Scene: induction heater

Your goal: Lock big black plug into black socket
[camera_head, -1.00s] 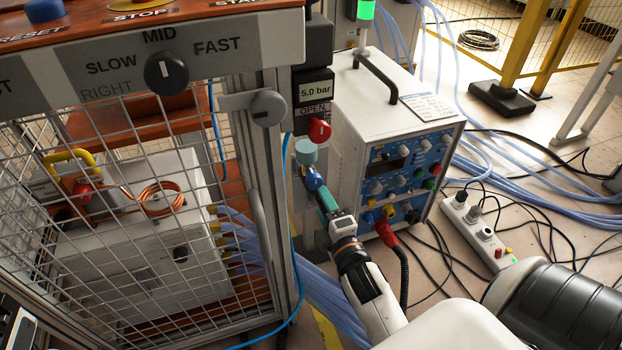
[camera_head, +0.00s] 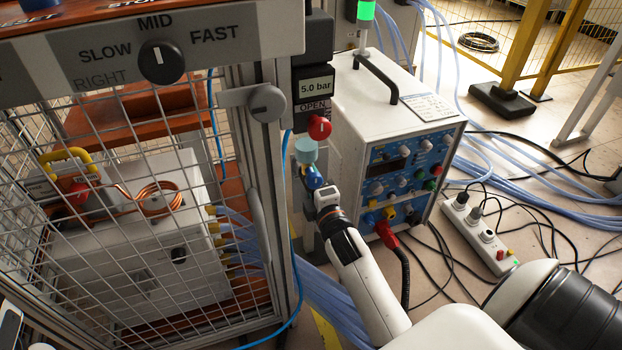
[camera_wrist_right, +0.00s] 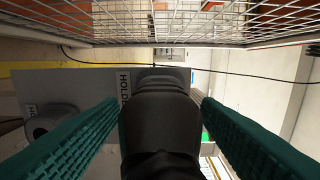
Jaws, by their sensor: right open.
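In the right wrist view, the big black plug (camera_wrist_right: 160,115) stands between the two green fingers of my right gripper (camera_wrist_right: 160,103), its rear towards the camera. The gripper is open around it; any gap at the sides is very small. In the head view, my right gripper (camera_head: 322,195) is at the fence post, beside the blue-fronted machine, and the plug is hidden there. The machine's blue panel (camera_head: 385,168) has a dark round connector (camera_head: 410,210) low down, perhaps the black socket. My left gripper is not clearly in view.
A grey holder plate (camera_wrist_right: 95,85) with partly hidden lettering lies behind the plug. A red plug (camera_head: 385,232) with a black cable sits in the panel's lower left. The mesh fence (camera_head: 130,240) stands left. A power strip (camera_head: 480,232) and cables cover the floor right.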

